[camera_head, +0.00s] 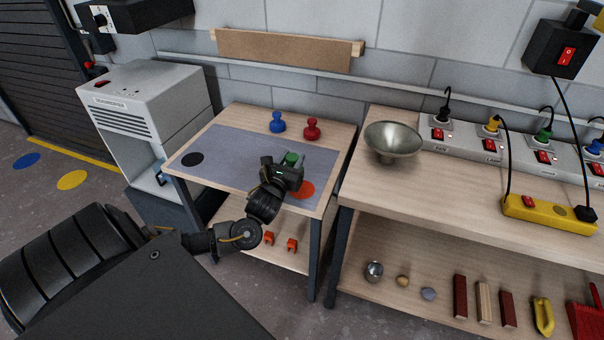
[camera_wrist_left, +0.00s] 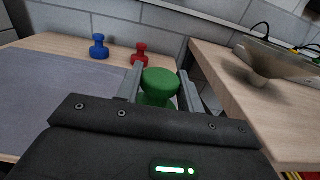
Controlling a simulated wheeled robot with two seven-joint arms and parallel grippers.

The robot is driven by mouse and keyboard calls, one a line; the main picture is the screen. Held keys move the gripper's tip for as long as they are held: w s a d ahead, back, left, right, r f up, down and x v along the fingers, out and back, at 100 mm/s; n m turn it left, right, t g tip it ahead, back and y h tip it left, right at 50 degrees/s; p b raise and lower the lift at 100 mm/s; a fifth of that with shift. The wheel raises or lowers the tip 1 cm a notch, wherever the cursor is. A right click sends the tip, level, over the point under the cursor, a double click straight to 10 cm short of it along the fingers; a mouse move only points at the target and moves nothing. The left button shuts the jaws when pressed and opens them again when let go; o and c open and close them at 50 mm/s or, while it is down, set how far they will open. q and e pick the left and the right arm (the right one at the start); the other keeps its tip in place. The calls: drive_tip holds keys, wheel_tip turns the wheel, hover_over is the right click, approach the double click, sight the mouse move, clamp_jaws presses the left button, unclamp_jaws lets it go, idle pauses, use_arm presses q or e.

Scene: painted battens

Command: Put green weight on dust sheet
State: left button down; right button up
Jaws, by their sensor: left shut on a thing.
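The green weight (camera_head: 291,158) is between the fingers of my left gripper (camera_head: 292,163), which is shut on it. In the left wrist view the green weight (camera_wrist_left: 160,82) stands upright between the two fingers of the gripper (camera_wrist_left: 160,90); its lower part is partly hidden by the gripper body. The grey-blue dust sheet (camera_head: 225,150) lies flat on the small wooden table, with a black spot and an orange spot on it. The weight is over the sheet's right part; I cannot tell whether it touches it. My right gripper is not in view.
A blue weight (camera_head: 277,122) and a red weight (camera_head: 312,128) stand at the table's back, behind the sheet. A metal bowl (camera_head: 393,140) stands on the workbench (camera_head: 440,185) to the right. The sheet's left and middle are mostly clear.

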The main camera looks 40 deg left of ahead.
use_arm(q)
drive_tip(key=shift+w+d+f, duration=0.1)
drive_tip(key=shift+w+f, duration=0.6)
drive_tip(key=shift+f, duration=0.65)
drive_tip(key=shift+w+d+f, duration=0.1)
drive_tip(key=shift+w+f, duration=0.55)
drive_tip(key=shift+f, duration=0.75)
drive_tip(key=shift+w+f, duration=0.7)
drive_tip(key=shift+f, duration=0.65)
drive_tip(key=shift+f, duration=0.1)
drive_tip(key=c, duration=0.9)
unclamp_jaws()
drive_tip(key=shift+s, duration=0.1)
drive_tip(key=shift+s+d, duration=0.2)
drive_tip(key=shift+s, duration=0.15)
drive_tip(key=v, duration=1.1)
drive_tip(key=shift+s, duration=0.1)
